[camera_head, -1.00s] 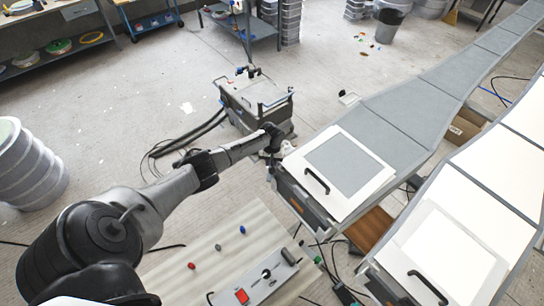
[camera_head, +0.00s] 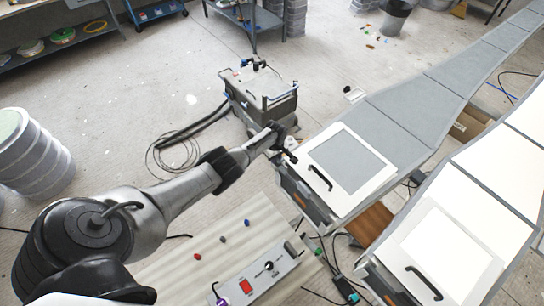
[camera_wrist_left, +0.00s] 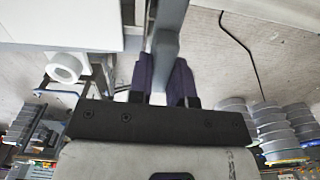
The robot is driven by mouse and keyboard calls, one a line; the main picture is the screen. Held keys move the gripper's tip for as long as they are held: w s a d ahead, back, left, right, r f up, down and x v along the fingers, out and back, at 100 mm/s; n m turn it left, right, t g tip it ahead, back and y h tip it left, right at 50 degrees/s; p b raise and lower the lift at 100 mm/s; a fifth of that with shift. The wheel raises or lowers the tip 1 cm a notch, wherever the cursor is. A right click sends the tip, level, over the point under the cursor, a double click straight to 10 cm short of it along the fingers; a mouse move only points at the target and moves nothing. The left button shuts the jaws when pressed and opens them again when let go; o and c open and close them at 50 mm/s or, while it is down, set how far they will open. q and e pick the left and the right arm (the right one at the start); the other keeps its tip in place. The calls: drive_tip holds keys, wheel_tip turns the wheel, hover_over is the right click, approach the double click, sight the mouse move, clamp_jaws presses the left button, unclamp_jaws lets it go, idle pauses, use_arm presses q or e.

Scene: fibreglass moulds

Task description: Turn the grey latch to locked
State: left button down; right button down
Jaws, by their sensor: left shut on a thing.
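My left gripper (camera_head: 290,156) is at the near left edge of the grey mould's white end frame (camera_head: 372,187) in the head view. Its fingertips are small and dark there, and I cannot make out the latch between them. In the left wrist view my left gripper (camera_wrist_left: 166,75) has its two dark purple finger pads closed on a grey bar, the grey latch (camera_wrist_left: 169,30). The latch stands between the pads and runs up out of the picture, beside a pale flat surface. Its locked or unlocked marking is not visible. My right gripper is not in view.
A white mould (camera_head: 440,245) with a black handle lies at the right. A control box (camera_head: 258,281) with a red square is on a pale board at the bottom. A grey wheeled cart (camera_head: 262,95) stands behind my left arm. A drum (camera_head: 30,155) is at the left.

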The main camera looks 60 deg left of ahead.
use_arm(q)
drive_tip(key=shift+n, duration=0.4)
drive_tip(key=c, duration=1)
unclamp_jaws()
drive_tip(key=shift+c, duration=0.2)
drive_tip(key=shift+r, duration=0.1)
drive_tip(key=shift+r+p, duration=0.3)
wheel_tip(320, 180, up, 6)
drive_tip(key=p, duration=0.3)
drive_tip(key=shift+f, duration=0.15)
wheel_tip(320, 180, up, 7)
drive_tip(key=p, duration=0.1)
drive_tip(key=shift+r, duration=0.2)
